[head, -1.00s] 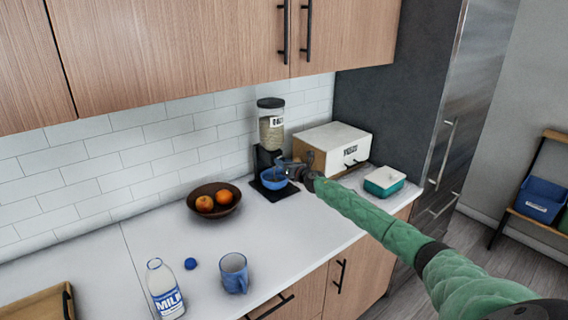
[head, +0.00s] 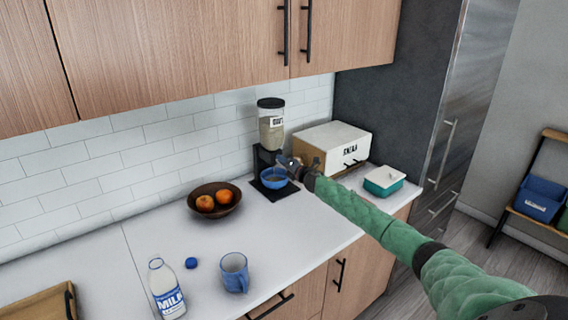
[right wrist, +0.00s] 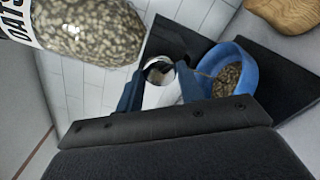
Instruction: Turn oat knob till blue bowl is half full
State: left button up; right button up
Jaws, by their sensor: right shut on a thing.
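The oat dispenser (head: 271,130) stands against the tiled wall, its clear container holding oats; the container also shows in the right wrist view (right wrist: 92,30). The blue bowl (head: 275,183) sits on the dispenser's black base, below the outlet. In the right wrist view the bowl (right wrist: 245,62) has a layer of oats (right wrist: 228,80) inside, with bare blue wall above. My right gripper (head: 287,162) is at the dispenser's front, shut on the round metallic knob (right wrist: 158,70), which shows between its fingers. The gripper partly hides the knob and outlet. My left gripper is not in view.
A wooden fruit bowl (head: 232,204) is left of the dispenser. A white-fronted box (head: 345,142) and a teal container (head: 384,188) are to the right. A milk bottle (head: 165,290), blue cap (head: 191,263) and blue mug (head: 234,272) stand nearer. The counter between is clear.

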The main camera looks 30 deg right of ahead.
jog(key=shift+d, duration=0.1)
jog(key=o, duration=0.8)
jog(key=shift+o, duration=1)
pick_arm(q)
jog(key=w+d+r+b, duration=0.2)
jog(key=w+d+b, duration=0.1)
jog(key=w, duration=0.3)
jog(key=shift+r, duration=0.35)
pick_arm(e)
jog(key=s, duration=0.8)
jog(key=shift+d, duration=0.35)
